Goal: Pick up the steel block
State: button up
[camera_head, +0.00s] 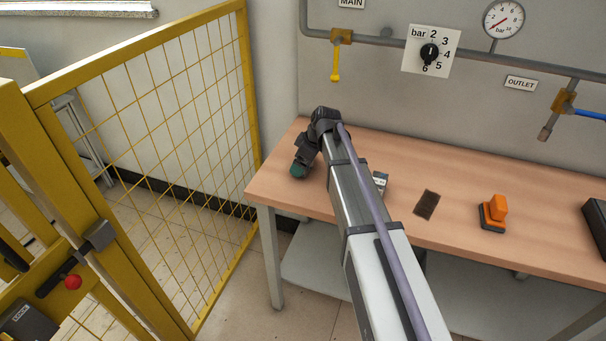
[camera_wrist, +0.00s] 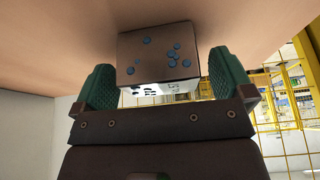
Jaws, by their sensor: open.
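The steel block (camera_wrist: 160,60) shows in the wrist view as a box with a brownish face with several blue dots and a bright reflective face below it. It lies against the wooden table top and appears between the two green-padded fingers of my gripper (camera_wrist: 166,78). The left finger looks close to the block, and a gap shows at the right finger. I cannot tell the exact depth between fingers and block. In the head view my gripper (camera_head: 298,169) is low over the left end of the table, and I cannot make out the block there.
The wooden table (camera_head: 535,225) also holds a dark flat plate (camera_head: 426,204), an orange item on a dark base (camera_head: 494,212), a small grey item (camera_head: 380,180) partly behind my arm, and a black case (camera_head: 597,222). A yellow mesh fence (camera_head: 160,95) stands to the left.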

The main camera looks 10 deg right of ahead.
jog(key=shift+a+f, duration=0.1)
jog(key=shift+f, duration=0.1)
jog(key=shift+c, duration=0.3)
jog(key=c, duration=1.6)
jog(key=shift+r+p, duration=0.1)
jog(key=shift+p, duration=0.25)
notch_tip(320, 180, up, 10)
jog(key=p, duration=1)
jog(key=shift+w, duration=0.1)
